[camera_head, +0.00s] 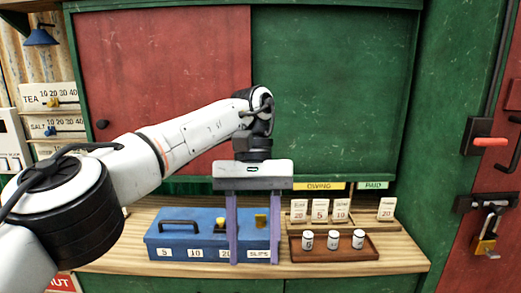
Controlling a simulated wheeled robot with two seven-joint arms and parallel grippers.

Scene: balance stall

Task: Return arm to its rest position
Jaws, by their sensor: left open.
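My left arm comes in from the left and reaches over the wooden counter (405,262). My left gripper (253,262) points down, open, with its two purple fingers apart. It is in front of the right part of a blue box (185,238) labelled 5, 10, 20 and SLIPS, and hides part of it. I cannot tell whether the fingers touch the box. My right gripper is not in view.
A brown tray (334,255) with three white weights (333,241) is right of the gripper. Cards stand behind it under OWING and PAID labels (372,185). Red and green panels (330,90) rise behind the counter. A padlock (486,243) hangs at right.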

